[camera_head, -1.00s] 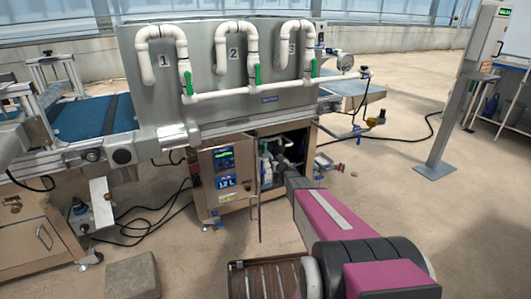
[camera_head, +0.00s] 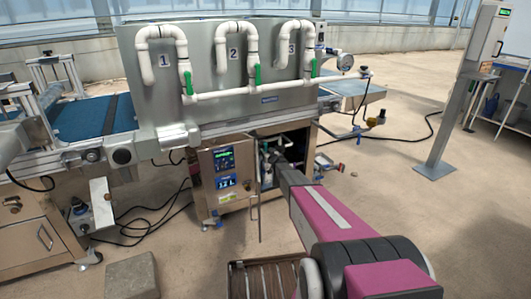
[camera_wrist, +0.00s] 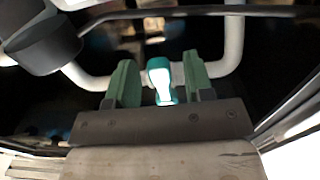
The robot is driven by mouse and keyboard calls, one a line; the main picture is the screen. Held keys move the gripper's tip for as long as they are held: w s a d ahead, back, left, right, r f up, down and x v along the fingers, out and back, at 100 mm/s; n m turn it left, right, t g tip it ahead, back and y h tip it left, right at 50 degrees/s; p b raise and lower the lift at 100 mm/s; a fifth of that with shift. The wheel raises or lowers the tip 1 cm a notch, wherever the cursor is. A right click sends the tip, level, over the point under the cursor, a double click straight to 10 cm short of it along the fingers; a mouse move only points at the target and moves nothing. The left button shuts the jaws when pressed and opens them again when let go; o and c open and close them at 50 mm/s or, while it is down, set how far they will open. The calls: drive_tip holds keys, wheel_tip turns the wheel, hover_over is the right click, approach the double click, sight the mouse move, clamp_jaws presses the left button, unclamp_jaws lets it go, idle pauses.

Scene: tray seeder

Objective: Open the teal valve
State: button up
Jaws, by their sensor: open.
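The teal valve (camera_wrist: 160,80) shows in the wrist view as a teal handle with a bright whitish face, in front of white pipes. My gripper (camera_wrist: 160,62) is open, with one pale green finger on each side of the handle. Small gaps show between the handle and both fingers, so I cannot see any contact. In the head view, my arm reaches into the open cabinet (camera_head: 223,212) under the machine. My gripper and the valve are too small and shaded to make out there.
White pipes (camera_wrist: 234,45) run behind and beside the valve in the wrist view, and a dark rounded part (camera_wrist: 45,45) sits at upper left. The cabinet door with a display (camera_head: 224,160) is at the left of the opening. Green-handled valves (camera_head: 258,75) sit on pipes above.

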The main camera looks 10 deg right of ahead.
drive_tip(key=shift+w+a, duration=0.2)
drive_tip(key=shift+w, duration=0.3)
clamp_jaws()
